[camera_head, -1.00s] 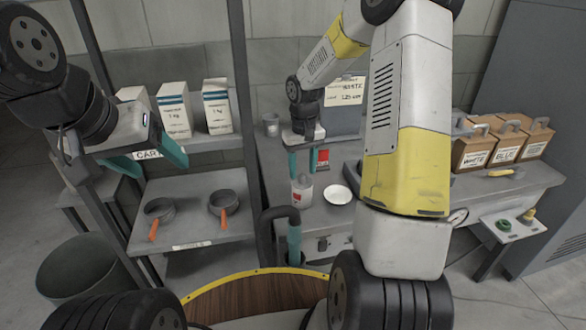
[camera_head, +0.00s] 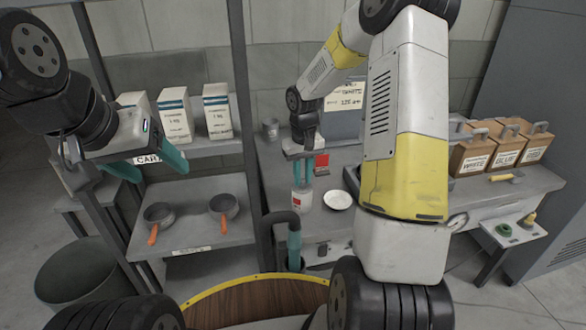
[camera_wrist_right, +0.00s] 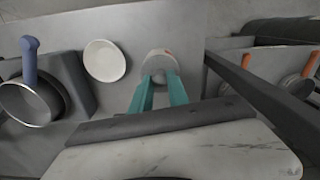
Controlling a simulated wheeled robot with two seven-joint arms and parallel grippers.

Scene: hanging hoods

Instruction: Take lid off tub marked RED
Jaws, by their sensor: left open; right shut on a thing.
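A small white tub (camera_head: 301,203) with a red patch on its front stands on the grey bench in the head view; any writing is too small to read. Its pale round top, with a knob, shows in the right wrist view (camera_wrist_right: 159,64). My right gripper (camera_head: 302,187) points down over the tub, its teal fingers shut on the lid's knob. The lid appears to sit on the tub; I cannot tell any gap. The fingers partly hide the knob. My left gripper (camera_head: 155,163) is open and empty at the left, in front of the shelves.
A white dish (camera_head: 338,200) lies just right of the tub. A red-fronted item (camera_head: 322,162) stands behind. Wooden boxes (camera_head: 505,148) stand at right; orange-handled pans (camera_head: 223,206) sit on the left shelf.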

